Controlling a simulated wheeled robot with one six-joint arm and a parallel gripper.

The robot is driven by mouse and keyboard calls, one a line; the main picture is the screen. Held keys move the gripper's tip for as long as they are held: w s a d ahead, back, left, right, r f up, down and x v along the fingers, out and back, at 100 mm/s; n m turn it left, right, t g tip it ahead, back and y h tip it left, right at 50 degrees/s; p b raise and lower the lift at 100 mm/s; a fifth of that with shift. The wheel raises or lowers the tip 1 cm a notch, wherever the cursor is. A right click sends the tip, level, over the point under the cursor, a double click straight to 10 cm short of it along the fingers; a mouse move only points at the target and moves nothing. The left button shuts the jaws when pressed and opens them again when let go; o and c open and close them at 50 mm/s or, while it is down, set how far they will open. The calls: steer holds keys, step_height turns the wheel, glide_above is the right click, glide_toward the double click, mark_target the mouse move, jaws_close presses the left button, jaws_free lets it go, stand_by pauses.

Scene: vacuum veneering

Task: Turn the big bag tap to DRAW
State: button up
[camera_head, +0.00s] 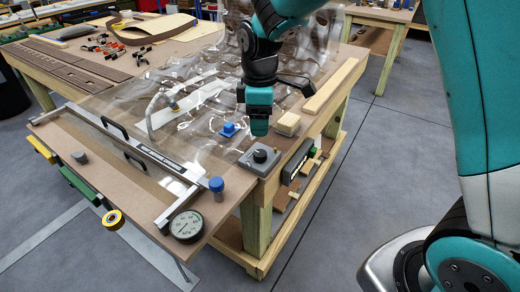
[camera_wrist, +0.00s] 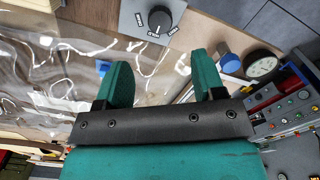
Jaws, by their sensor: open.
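A grey box (camera_head: 245,163) with a round black knob (camera_head: 260,156) sits at the table's near right corner, beside the clear bag. The wrist view shows this black knob (camera_wrist: 160,19) on its grey plate (camera_wrist: 129,21), with small white labels around it that I cannot read surely. A pale mark on the knob points toward the bottom of the wrist view. I cannot tell surely whether this knob is the big bag tap. My gripper (camera_head: 259,128) hangs above and behind the box; in the wrist view my gripper (camera_wrist: 160,72) is open and empty, with the knob beyond its fingers.
A blue fitting (camera_head: 229,129) sits on the clear bag (camera_head: 190,95). A blue knob (camera_head: 216,186) and a round gauge (camera_head: 186,226) are near the front corner. Wooden blocks (camera_head: 287,123) lie to the right. A metal frame (camera_head: 135,150) crosses the table's left part.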

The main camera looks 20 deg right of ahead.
mark_target(260, 153)
step_height(260, 153, down, 10)
steer(key=shift+r+p, duration=0.1)
steer(key=shift+p, duration=0.3)
steer(key=c, duration=0.9)
steer(key=shift+m, duration=0.4)
steer(key=m, duration=0.5)
steer(key=shift+r+p, duration=0.1)
steer(key=shift+p, duration=0.2)
steer(key=m, duration=0.6)
